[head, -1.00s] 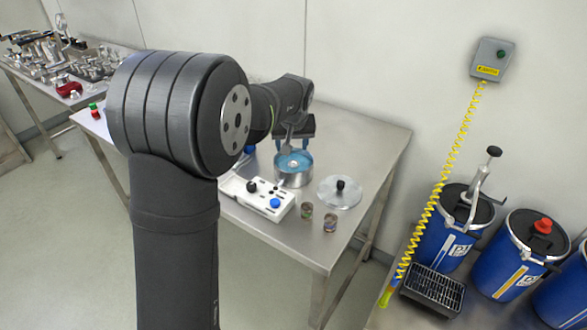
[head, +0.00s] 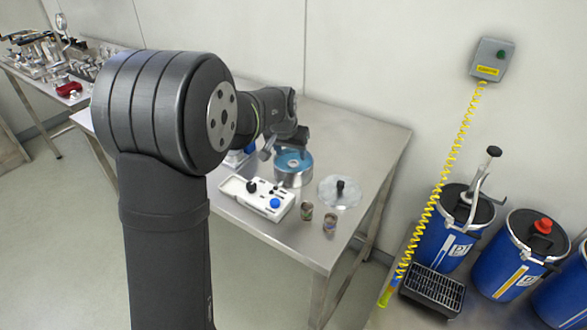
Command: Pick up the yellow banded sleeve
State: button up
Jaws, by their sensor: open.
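I cannot pick out a yellow banded sleeve for sure. Two small can-like pieces stand on the steel table (head: 372,150), a left one (head: 307,211) and a right one (head: 330,222). Their bands are too small to read. My gripper (head: 284,147) is at the far end of my arm, beside and above a steel pot (head: 294,179) with blue contents. It is open, with nothing visible in it. My arm hides part of the table's left side.
A white control box (head: 257,197) with knobs and a clear lid (head: 340,192) lie near the pot. Blue drums (head: 447,240), a black grate tray (head: 432,290) and a yellow coiled hose (head: 437,195) are at right. Another table at far left holds metal parts.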

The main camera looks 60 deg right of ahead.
aim_at(293, 164)
jog(key=x, duration=0.7)
jog(key=shift+s+a+f, duration=0.1)
jog(key=shift+f, duration=0.15)
jog(key=c, duration=1.1)
